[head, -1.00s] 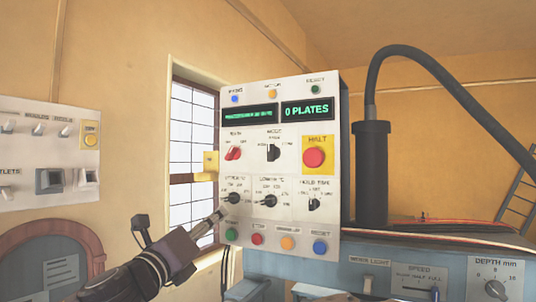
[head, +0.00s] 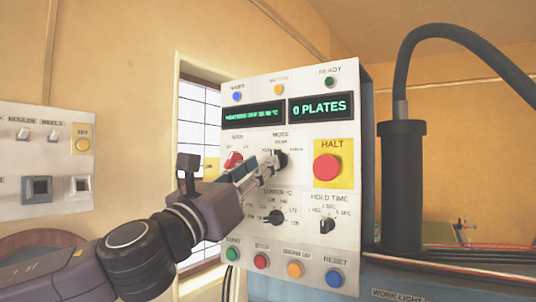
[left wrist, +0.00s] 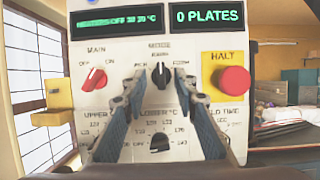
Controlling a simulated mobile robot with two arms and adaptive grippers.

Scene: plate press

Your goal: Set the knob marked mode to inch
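The mode knob (left wrist: 160,75) is black and sits at the top middle of the white control panel. In the left wrist view its pointer stands about straight up, at the middle label, with other labels to its left and right. The left label looks like inch, but the lettering is blurred. The knob (head: 281,159) is partly hidden by my gripper in the head view. My left gripper (left wrist: 161,80) is open, with one fingertip on each side of the knob and a small gap showing. In the head view my left gripper (head: 272,165) reaches the panel from lower left. My right gripper is not in view.
A red main knob (left wrist: 95,79) is close on the left and a red halt button (left wrist: 233,81) on the right. Two temperature knobs, one of them the lower knob (head: 276,217), and a hold time knob (head: 327,226) are below. Coloured buttons line the bottom.

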